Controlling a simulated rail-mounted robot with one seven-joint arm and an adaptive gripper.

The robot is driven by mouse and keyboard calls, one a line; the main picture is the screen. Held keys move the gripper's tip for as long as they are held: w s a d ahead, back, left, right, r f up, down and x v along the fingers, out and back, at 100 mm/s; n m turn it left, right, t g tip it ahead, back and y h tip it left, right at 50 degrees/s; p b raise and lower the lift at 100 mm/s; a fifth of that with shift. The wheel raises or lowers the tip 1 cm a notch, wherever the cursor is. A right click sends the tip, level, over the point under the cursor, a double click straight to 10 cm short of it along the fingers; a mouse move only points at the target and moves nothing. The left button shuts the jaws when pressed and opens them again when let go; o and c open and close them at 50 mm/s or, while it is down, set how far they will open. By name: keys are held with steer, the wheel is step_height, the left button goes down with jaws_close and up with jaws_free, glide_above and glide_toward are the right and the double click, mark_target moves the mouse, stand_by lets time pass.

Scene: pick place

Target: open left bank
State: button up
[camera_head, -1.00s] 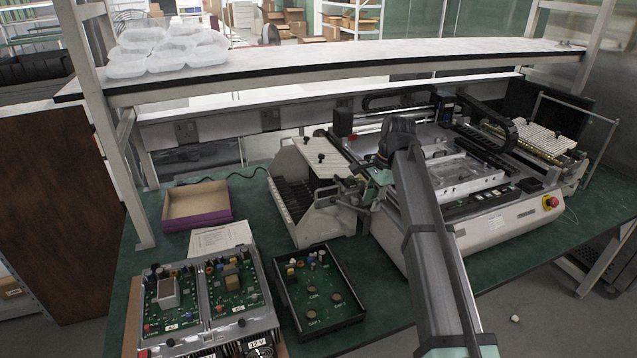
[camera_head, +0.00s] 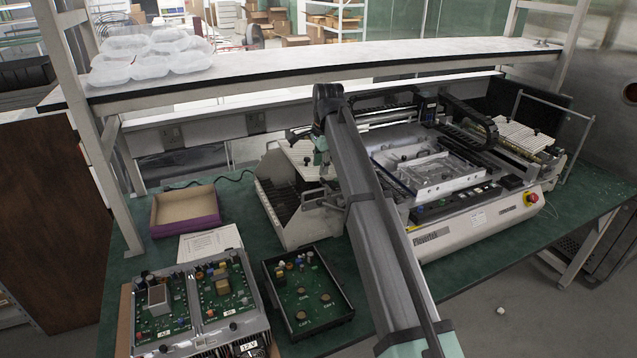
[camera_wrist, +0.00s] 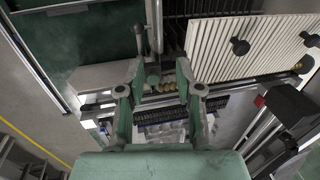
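The left bank (camera_head: 297,160) of the bench machine has a white ribbed panel with dark knobs over a row of dark slots. Its ribbed panel also fills the upper right of the wrist view (camera_wrist: 240,45). A small grey lever (camera_wrist: 139,40) stands at the near side of the bank, just beyond my left fingertip. My gripper (camera_wrist: 161,68) is open, with its two green fingers apart and nothing held between them. A row of brass-coloured round parts shows beyond and between the fingers. In the head view my arm hides much of the gripper and part of the bank.
The machine body (camera_head: 435,175) with its red stop button (camera_head: 531,198) lies right of the bank. A shelf (camera_head: 330,62) spans above the bench. A cardboard tray (camera_head: 186,207), a paper sheet (camera_head: 209,243) and circuit boards (camera_head: 307,293) occupy the left bench.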

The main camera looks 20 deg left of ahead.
steer(key=f, duration=0.3)
steer(key=w+f+p, duration=0.1)
steer(key=f, duration=0.1)
steer(key=a+f, duration=0.1)
steer(key=f, duration=0.2)
steer(key=shift+w+a+f+p, duration=0.1)
steer(key=shift+w+f+p, duration=0.05)
steer(key=shift+f+p, duration=0.2)
jaws_close()
